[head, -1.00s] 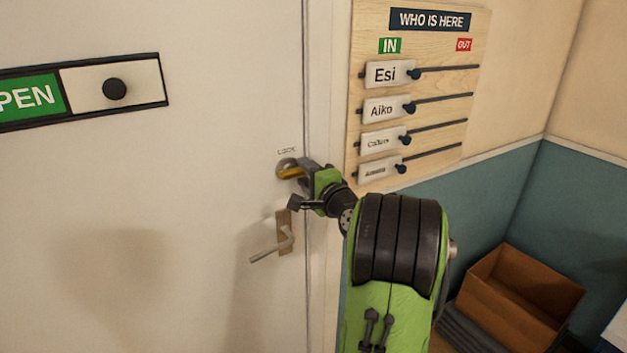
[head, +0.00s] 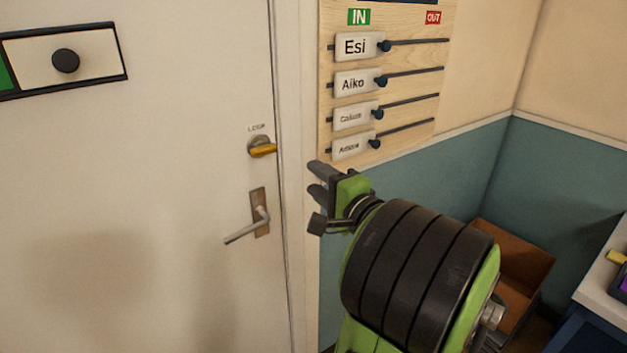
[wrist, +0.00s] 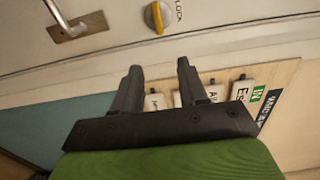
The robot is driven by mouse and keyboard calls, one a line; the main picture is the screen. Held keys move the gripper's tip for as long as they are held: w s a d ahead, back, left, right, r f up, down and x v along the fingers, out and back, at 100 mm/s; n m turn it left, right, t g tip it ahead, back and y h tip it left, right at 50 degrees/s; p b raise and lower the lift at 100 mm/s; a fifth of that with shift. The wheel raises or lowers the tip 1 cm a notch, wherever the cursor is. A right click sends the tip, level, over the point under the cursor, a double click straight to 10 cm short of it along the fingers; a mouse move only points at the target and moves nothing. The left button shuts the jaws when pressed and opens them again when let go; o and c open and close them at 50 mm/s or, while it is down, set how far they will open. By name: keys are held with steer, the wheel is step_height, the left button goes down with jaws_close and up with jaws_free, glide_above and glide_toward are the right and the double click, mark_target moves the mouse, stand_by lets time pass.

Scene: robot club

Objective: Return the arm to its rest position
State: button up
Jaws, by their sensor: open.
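My gripper (head: 318,182) is open and empty in the head view, to the right of the door and just below the name board. It is apart from the yellow lock knob (head: 262,148), which sits on the white door above the lever handle (head: 258,220). In the wrist view my two dark fingers (wrist: 158,85) stand apart with nothing between them. The lock knob (wrist: 157,17) and the lever handle (wrist: 75,25) show beyond them. My green and black arm reaches up from the lower right of the head view.
The wooden name board (head: 420,85) hangs right of the door, with several name sliders on the IN side. A brown box (head: 525,250) is in the corner, and a table (head: 605,275) stands at the right edge. A sign slider (head: 95,60) is on the door.

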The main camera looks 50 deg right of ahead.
steer(key=w+a+f+n+g+y+p, duration=0.2)
steer(key=a+n+g+y, duration=0.15)
steer(key=a+n, duration=0.55)
steer(key=w+a+f+n+g+y+p, duration=0.1)
steer(key=w+a+f+n+g+y, duration=0.2)
steer(key=a, duration=1)
steer(key=s+a+n+g+p, duration=0.1)
steer(key=s+a+n+g, duration=0.1)
steer(key=s, duration=0.5)
steer(key=s+a+f+n+g+h+p, duration=0.1)
steer(key=s+a+n+g, duration=0.2)
steer(key=s+n, duration=0.4)
steer(key=shift+s+a+f+p, duration=0.3)
steer(key=shift+s+a+p, duration=0.15)
steer(key=shift+a, duration=0.2)
